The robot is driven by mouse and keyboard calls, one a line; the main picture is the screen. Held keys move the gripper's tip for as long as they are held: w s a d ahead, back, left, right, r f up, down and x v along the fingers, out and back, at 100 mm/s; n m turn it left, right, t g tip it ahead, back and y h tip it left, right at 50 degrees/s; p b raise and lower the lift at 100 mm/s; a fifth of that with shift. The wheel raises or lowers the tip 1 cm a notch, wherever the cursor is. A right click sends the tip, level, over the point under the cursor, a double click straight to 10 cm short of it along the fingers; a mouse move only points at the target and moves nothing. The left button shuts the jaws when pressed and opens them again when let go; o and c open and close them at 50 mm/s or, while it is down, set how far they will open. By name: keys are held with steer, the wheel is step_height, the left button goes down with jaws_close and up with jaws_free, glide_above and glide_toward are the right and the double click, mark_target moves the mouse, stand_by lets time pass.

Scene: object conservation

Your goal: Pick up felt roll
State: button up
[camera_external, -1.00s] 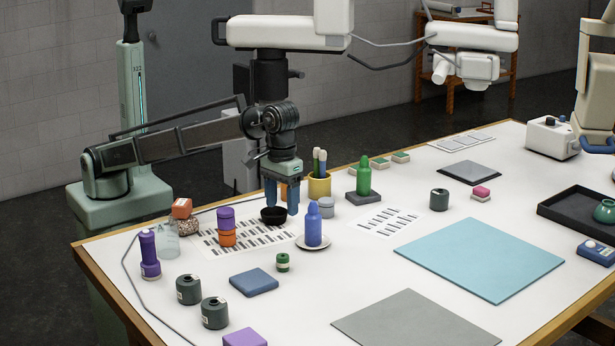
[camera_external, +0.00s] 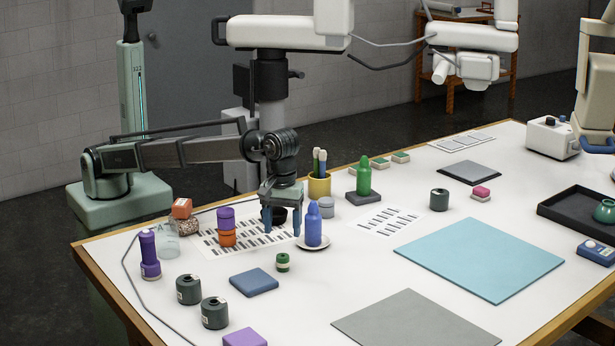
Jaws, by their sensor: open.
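I cannot tell for certain which thing is the felt roll. A small green roll with a pale band (camera_external: 283,262) stands upright on the white table, in front of my gripper. Several larger dark grey-green rolls also stand on the table: two at the front left (camera_external: 188,289), (camera_external: 214,312) and one right of centre (camera_external: 439,199). My gripper (camera_external: 282,232) points down with its blue fingers apart and nothing visible between them. It is low over the table, behind the small green roll. A black bowl (camera_external: 280,216) is partly hidden behind the fingers.
Purple and orange pots (camera_external: 226,227) are stacked to the left. A blue block (camera_external: 254,283) lies in front. The light-blue mat (camera_external: 480,258) is bare.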

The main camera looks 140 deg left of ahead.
mark_target(283, 256)
steer(key=shift+f, duration=3.75)
steer(key=shift+c, duration=0.2)
steer(key=c, duration=1.1)
